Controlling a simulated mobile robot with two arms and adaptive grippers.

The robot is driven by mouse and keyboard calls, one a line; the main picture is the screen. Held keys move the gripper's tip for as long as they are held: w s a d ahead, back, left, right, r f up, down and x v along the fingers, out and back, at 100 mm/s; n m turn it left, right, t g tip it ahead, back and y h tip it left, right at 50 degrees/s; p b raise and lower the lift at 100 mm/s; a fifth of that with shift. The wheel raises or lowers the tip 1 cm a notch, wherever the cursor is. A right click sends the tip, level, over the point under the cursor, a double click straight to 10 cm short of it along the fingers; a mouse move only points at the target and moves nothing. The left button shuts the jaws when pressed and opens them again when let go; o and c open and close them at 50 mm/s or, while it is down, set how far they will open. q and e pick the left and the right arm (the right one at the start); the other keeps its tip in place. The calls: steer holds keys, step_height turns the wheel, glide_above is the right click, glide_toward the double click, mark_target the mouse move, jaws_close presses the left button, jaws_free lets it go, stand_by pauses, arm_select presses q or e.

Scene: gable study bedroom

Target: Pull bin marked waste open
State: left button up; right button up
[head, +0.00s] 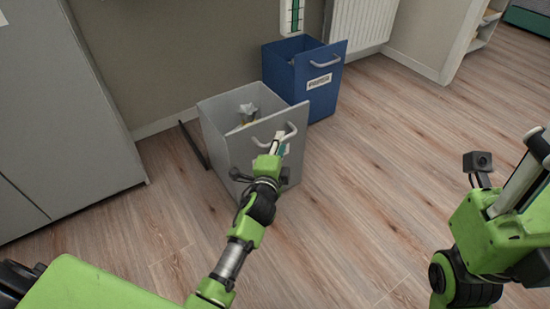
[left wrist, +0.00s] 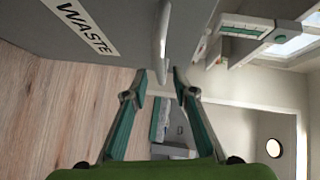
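The grey bin (head: 232,105) stands in front of the wall, with its top open and some crumpled pale items (head: 248,113) inside. Its front panel bears a curved metal handle (head: 291,131). In the left wrist view the panel (left wrist: 120,15) carries a white label reading WASTE (left wrist: 82,28). My left gripper (head: 279,141) is at the handle. In the left wrist view its fingertips (left wrist: 160,77) are apart, with the handle bar (left wrist: 162,42) between them and a gap showing beside it. My right arm is at the right edge; its fingers are not visible.
A blue bin (head: 284,74) with its own handle and label stands behind and to the right of the grey one. A grey cabinet (head: 60,125) is at the left. The wood floor to the right is clear.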

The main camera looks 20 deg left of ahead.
arm_select(q)
steer(key=s+d+r, duration=0.1)
steer(key=s, duration=0.8)
steer(key=shift+r, duration=0.15)
